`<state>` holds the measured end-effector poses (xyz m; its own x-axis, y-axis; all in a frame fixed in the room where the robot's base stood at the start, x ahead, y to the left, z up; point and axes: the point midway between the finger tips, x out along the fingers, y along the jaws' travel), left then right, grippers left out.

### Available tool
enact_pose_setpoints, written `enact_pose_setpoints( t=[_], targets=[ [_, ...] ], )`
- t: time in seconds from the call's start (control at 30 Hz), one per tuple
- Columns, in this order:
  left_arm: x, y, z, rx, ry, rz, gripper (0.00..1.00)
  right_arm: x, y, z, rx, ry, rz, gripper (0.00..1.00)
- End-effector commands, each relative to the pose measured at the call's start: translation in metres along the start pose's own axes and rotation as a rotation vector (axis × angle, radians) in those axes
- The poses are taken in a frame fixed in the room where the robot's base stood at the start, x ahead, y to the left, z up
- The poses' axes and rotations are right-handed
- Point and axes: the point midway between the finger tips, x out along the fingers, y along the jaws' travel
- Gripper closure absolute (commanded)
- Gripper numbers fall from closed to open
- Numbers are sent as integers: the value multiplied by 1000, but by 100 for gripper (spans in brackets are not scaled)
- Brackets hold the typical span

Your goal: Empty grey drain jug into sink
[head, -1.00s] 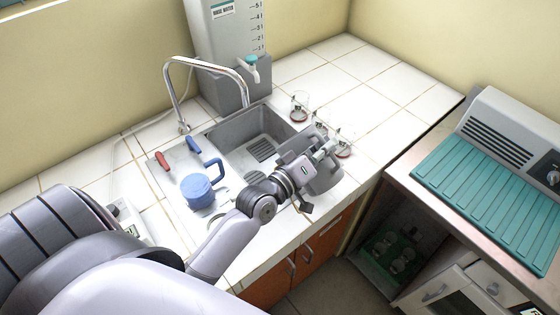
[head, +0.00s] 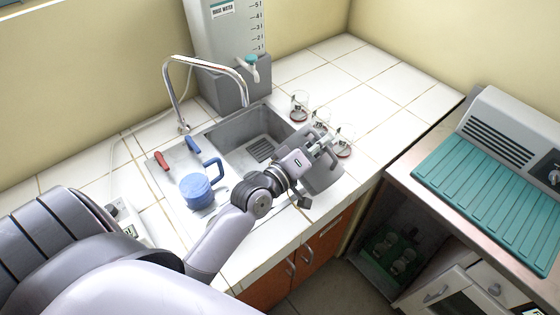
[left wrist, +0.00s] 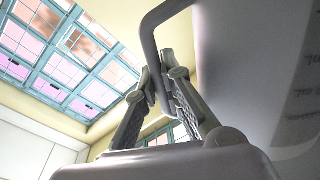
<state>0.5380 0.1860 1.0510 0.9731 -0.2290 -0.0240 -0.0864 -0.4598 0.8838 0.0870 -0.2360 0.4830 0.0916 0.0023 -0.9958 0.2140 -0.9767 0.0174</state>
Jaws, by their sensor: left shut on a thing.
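The grey drain jug (head: 325,181) is at the right front of the sink basin (head: 240,131), partly hidden behind my left gripper (head: 326,146). In the left wrist view, the fingers of my left gripper (left wrist: 163,88) are closed around the jug's handle (left wrist: 150,38). The jug's pale grey body (left wrist: 250,60) fills the right side of that view, with faint scale marks. The jug's contents are hidden. I cannot tell whether its base touches the basin rim. My right gripper is not in view.
A curved tap (head: 166,85) arches over the basin. A blue jug (head: 197,191) stands on the drainer at the left. Small glass vessels (head: 299,106) stand right of the basin. A rinse water tank (head: 220,60) stands behind; a teal ribbed mat (head: 490,200) lies at the right.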

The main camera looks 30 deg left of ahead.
Motion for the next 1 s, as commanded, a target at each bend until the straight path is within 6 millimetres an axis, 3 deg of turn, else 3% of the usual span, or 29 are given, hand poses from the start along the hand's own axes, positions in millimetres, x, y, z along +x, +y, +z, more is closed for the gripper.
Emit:
enact_pose_setpoints(
  t=[1.0],
  targets=[
    [0, -8, -16, -138, -2, 2, 100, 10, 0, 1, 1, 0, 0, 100]
  ],
)
